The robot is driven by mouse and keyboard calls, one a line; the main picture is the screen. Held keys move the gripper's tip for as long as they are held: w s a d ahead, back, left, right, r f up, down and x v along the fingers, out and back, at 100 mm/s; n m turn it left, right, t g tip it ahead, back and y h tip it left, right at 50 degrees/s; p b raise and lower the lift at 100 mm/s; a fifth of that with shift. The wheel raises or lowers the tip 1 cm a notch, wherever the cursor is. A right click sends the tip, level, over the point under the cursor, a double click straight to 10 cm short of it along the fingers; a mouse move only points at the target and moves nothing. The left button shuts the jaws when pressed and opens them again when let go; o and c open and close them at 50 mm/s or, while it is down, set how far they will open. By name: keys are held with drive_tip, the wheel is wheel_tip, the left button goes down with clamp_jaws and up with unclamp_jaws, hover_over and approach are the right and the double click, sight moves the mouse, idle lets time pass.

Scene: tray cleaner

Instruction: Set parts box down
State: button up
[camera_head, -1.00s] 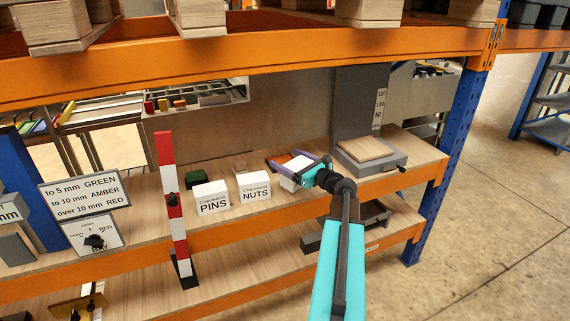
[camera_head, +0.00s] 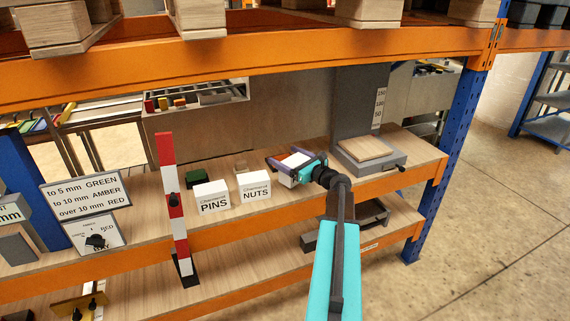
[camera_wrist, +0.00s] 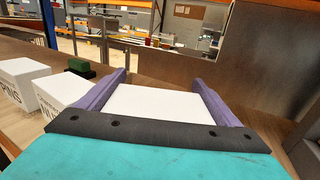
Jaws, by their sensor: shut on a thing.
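A plain white parts box (camera_head: 292,171) is between the fingers of my gripper (camera_head: 287,161), at the upper wooden shelf, right of the NUTS box. In the wrist view the white top of the parts box (camera_wrist: 165,104) fills the space between the two purple fingers of my gripper (camera_wrist: 160,85), which are shut on its sides. The underside of the box is hidden, so I cannot tell whether it touches the shelf.
White boxes labelled PINS (camera_head: 211,197) and NUTS (camera_head: 254,188) stand to the left, with a green block (camera_head: 196,178) behind. A grey scale-like device with a wooden top (camera_head: 366,149) stands close on the right. An orange beam (camera_head: 230,217) edges the shelf.

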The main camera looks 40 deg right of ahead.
sight(289, 164)
drive_tip(key=shift+f+p, duration=0.3)
drive_tip(key=shift+f, duration=1)
drive_tip(key=shift+f, duration=0.15)
drive_tip(key=o, duration=1.2)
drive_tip(key=shift+c, duration=0.2)
drive_tip(key=shift+r, duration=0.2)
drive_tip(key=shift+s+f, duration=0.1)
drive_tip(key=shift+s, duration=0.6)
drive_tip(key=s+b, duration=0.3)
drive_tip(key=s, duration=0.7)
drive_tip(key=shift+s, duration=0.35)
